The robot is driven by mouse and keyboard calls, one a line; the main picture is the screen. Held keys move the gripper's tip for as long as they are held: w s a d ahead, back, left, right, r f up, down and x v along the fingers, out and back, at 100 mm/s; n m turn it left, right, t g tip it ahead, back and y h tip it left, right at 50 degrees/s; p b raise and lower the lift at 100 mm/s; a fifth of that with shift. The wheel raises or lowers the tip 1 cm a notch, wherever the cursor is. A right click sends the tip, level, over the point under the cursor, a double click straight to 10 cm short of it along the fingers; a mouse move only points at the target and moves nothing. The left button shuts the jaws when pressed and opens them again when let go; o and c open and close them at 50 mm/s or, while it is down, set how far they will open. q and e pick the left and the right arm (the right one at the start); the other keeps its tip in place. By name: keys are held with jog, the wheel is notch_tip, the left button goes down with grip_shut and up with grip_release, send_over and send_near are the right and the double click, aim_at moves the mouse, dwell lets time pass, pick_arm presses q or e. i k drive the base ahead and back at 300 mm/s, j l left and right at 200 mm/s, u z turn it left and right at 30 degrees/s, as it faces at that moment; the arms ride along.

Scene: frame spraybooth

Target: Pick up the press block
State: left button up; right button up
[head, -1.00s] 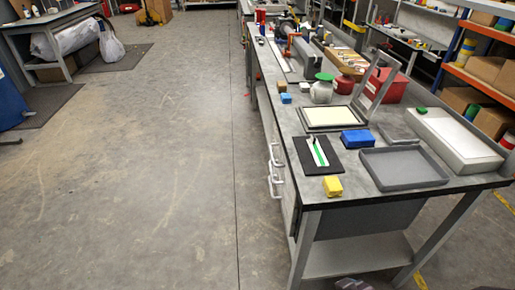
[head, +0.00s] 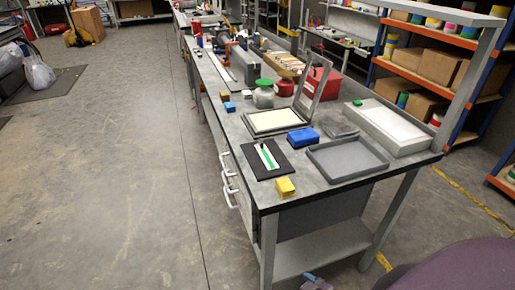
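Several blocks lie on the grey workbench (head: 215,128), and I cannot tell for certain which is the press block. A blue block (head: 303,137) lies between a hinged frame (head: 308,93) and a grey tray (head: 346,160). A yellow block (head: 285,187) sits near the bench's front edge. A small blue block (head: 230,107) and a tan block (head: 224,96) lie farther back on the left. Neither of my grippers is in view.
A black board (head: 287,166) with a white and green strip lies front left. A green-lidded jar (head: 264,95) and red box (head: 318,89) stand behind the frame. A dark purple rounded object (head: 460,268) fills the lower right. The floor left of the bench is open.

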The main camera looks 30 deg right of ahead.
aim_at(303, 137)
jog(key=z, duration=1.35)
